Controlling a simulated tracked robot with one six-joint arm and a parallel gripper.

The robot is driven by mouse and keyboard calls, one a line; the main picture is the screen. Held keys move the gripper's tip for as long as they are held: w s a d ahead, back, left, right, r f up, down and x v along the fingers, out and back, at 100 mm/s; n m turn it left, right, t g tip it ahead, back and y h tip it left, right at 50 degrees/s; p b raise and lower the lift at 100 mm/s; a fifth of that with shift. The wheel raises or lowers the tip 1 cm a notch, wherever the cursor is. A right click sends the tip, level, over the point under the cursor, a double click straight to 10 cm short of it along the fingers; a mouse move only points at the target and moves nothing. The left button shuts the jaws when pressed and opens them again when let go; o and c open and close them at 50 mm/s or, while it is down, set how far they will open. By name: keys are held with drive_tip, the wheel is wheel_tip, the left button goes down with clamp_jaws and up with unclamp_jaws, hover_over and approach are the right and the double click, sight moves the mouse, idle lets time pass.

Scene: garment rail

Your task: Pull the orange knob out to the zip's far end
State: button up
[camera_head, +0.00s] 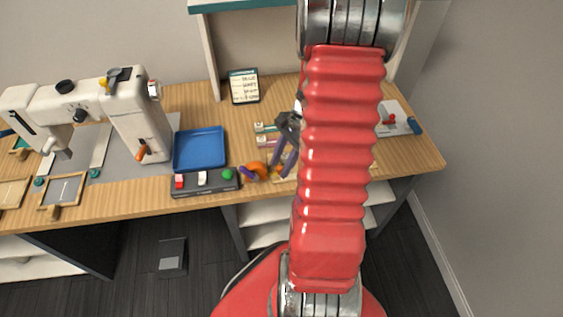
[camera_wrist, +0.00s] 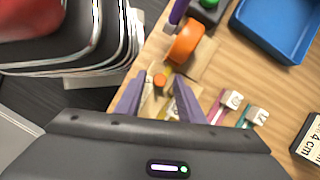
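The small orange knob (camera_wrist: 160,80) shows in the wrist view on a pale board near the wooden bench's front edge. A yellow strip (camera_wrist: 163,104), perhaps the zip, runs near it, largely hidden. My gripper (camera_wrist: 158,84) is open, with its two purple fingers apart. The knob appears between the fingertips; I cannot tell how far below them it is, and no contact shows. In the head view my gripper (camera_head: 280,172) points down at the bench's front edge, partly covering the knob area. The zip's far end cannot be made out.
A larger orange roll (camera_wrist: 185,42) with a purple part lies close by. Pink (camera_wrist: 223,105) and green (camera_wrist: 250,116) white-tabbed pieces lie to the right. The head view shows a blue tray (camera_head: 200,149), a switch box (camera_head: 205,182) and a sewing machine (camera_head: 135,115) at left.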

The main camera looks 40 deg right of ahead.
clamp_jaws()
idle(0.4)
